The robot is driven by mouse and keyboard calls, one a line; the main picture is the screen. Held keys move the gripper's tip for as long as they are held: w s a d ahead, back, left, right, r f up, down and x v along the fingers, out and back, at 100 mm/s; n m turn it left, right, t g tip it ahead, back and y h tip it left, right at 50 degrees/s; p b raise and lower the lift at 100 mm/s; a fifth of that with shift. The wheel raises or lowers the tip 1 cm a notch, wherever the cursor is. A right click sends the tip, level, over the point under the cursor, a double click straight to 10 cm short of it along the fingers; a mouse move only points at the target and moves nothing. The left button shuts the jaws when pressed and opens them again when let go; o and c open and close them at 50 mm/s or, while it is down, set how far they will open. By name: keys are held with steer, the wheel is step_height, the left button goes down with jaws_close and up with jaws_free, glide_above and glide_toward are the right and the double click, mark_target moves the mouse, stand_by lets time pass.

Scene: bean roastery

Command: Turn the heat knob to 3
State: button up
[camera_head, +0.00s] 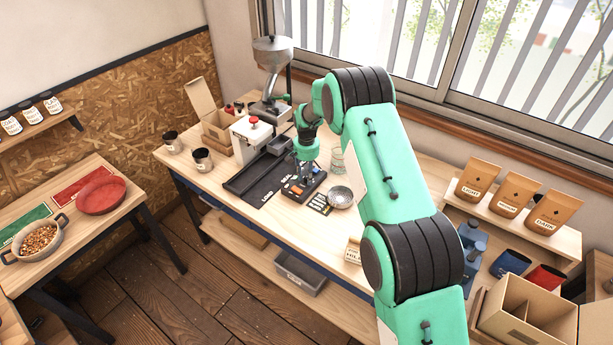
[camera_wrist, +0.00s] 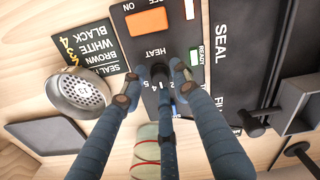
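The black heat control panel (camera_head: 291,190) lies on the workbench below my gripper (camera_head: 306,160). In the wrist view the panel (camera_wrist: 125,22) shows the word HEAT, an orange switch (camera_wrist: 147,22) and a dial scale with small digits. The dark heat knob (camera_wrist: 159,73) sits between the fingertips of my gripper (camera_wrist: 155,82). The fingers are spread around the knob with gaps visible at the sides. Contact cannot be made out. The fingers partly hide the scale, and the knob's pointer is not clear.
A colour-code card (camera_wrist: 88,48) and a metal strainer bowl (camera_wrist: 62,98) lie beside the panel. A black mat (camera_head: 262,185) marked LOAD and SEAL adjoins it. A glass jar (camera_head: 337,160) stands close behind.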

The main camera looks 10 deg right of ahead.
mark_target(306, 177)
steer(key=shift+r, duration=0.1)
stand_by(0.3)
step_height(306, 177, up, 12)
steer(key=shift+f, duration=0.1)
stand_by(0.6)
stand_by(0.4)
steer(key=s+d+r+n+t+b, duration=0.1)
steer(key=s+d+r+t+b, duration=0.2)
steer(key=s+r, duration=2.25)
steer(key=s+t+b, duration=0.1)
steer(key=s, duration=0.9)
steer(key=s+d+n+b, duration=0.1)
steer(key=s, duration=1)
steer(key=s+n+t+b, duration=0.1)
steer(key=s, duration=0.9)
steer(key=shift+s+d+t+b, duration=0.25)
steer(key=shift+d+t+b, duration=0.05)
steer(key=shift+d+b, duration=0.1)
